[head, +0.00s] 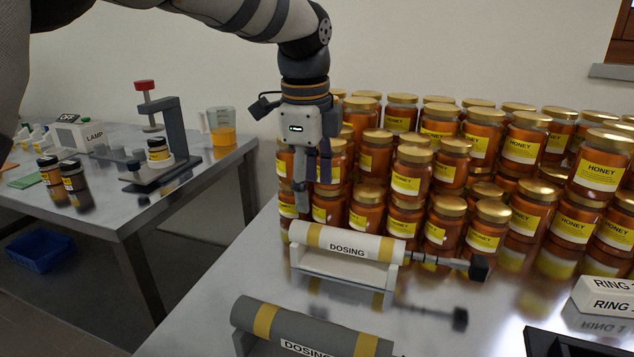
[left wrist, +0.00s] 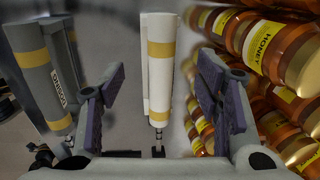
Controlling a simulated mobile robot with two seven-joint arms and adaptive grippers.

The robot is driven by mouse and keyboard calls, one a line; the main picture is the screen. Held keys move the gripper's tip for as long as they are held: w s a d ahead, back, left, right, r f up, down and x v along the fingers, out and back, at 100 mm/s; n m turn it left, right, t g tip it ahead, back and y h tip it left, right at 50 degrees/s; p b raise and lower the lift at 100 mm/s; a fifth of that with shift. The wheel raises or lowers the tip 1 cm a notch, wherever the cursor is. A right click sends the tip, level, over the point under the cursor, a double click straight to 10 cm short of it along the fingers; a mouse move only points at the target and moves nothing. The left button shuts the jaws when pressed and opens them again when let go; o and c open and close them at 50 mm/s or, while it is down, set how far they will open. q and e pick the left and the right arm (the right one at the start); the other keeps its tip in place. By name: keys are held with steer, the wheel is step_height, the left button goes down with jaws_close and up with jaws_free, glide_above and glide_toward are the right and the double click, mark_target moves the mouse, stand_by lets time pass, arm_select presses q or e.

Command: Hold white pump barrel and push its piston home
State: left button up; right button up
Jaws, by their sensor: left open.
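The white pump barrel (head: 349,245), marked DOSING with yellow bands, lies level in a white cradle (head: 345,269) on the metal table. Its piston rod (head: 430,260) sticks out at the right and ends in a dark square handle (head: 479,267). My left gripper (head: 310,197) points down above the left part of the barrel, apart from it. In the left wrist view the barrel (left wrist: 160,75) lies between the two open fingers (left wrist: 165,105), beyond their tips. My right gripper is not in view.
Stacked honey jars (head: 407,180) stand close behind the barrel. A grey DOSING barrel (head: 300,330) lies in front. White RING boxes (head: 606,297) are at the right. A second table (head: 100,220) with a lamp tester and a press stands at the left, across a gap.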

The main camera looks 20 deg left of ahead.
mark_target(322, 228)
arm_select(q)
steer(key=shift+d+f, duration=0.45)
steer(key=shift+d, duration=0.3)
steer(key=f, duration=0.3)
steer(key=w+f, duration=0.1)
steer(key=f, duration=0.3)
steer(key=w+f, duration=0.1)
steer(key=f, duration=0.3)
steer(key=shift+s, duration=0.1)
jaws_close()
steer(key=shift+c, duration=0.3)
jaws_free()
step_height(322, 228, up, 12)
steer(key=s, duration=0.2)
